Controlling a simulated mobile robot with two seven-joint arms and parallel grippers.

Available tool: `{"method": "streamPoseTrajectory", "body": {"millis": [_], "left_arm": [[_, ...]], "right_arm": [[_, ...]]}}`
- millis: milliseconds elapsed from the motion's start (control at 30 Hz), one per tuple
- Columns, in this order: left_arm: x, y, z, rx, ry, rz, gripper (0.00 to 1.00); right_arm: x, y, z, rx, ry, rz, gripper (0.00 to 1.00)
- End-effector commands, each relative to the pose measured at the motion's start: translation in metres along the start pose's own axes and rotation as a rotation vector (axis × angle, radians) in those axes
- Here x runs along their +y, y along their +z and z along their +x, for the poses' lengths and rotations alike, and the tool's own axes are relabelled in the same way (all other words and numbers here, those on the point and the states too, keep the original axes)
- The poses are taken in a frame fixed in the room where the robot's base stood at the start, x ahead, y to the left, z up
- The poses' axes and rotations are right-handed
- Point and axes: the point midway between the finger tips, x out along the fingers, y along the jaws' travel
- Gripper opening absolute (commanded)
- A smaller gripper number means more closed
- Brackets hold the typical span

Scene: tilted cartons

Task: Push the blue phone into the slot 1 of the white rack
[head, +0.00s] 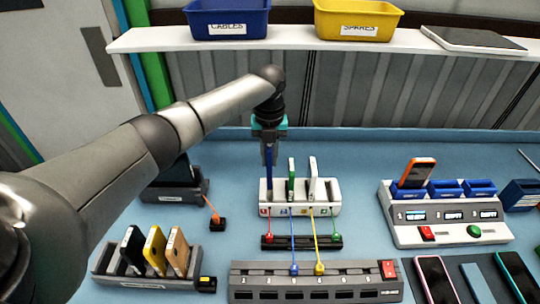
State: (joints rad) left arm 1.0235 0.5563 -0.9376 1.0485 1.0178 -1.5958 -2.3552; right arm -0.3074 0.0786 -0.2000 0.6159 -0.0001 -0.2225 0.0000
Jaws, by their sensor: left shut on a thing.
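The white rack (330,205) stands upright on the blue bench in the middle of the head view. The blue phone (269,172) is upright and edge-on at the rack's leftmost slot, above a red-marked label. How deep it sits in that slot I cannot tell. My left gripper (268,150) comes down from above and is shut on the top of the blue phone. A green phone (291,178) and a white phone (312,178) stand in slots to the right of it. My right gripper is not in view.
Coloured cables run from the rack to a black strip (302,242) and a grey power strip (240,284) in front. A dark rack (105,262) with several phones is at left. A charging station (455,236) with an orange phone (417,172) is at right. A shelf (290,38) with bins is above.

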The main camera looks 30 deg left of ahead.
Motion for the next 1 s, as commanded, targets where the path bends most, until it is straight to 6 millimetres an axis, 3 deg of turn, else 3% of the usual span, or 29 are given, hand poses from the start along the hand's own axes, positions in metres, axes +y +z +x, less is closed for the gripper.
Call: {"method": "streamPoseTrajectory", "body": {"millis": [433, 1000], "left_arm": [[0.000, 0.000, 0.033, -0.002, 0.000, 0.000, 0.00], [0.000, 0.000, 0.070, -0.001, -0.001, -0.001, 0.00]], "right_arm": [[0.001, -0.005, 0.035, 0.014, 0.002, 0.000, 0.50], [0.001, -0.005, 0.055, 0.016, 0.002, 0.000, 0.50]]}}
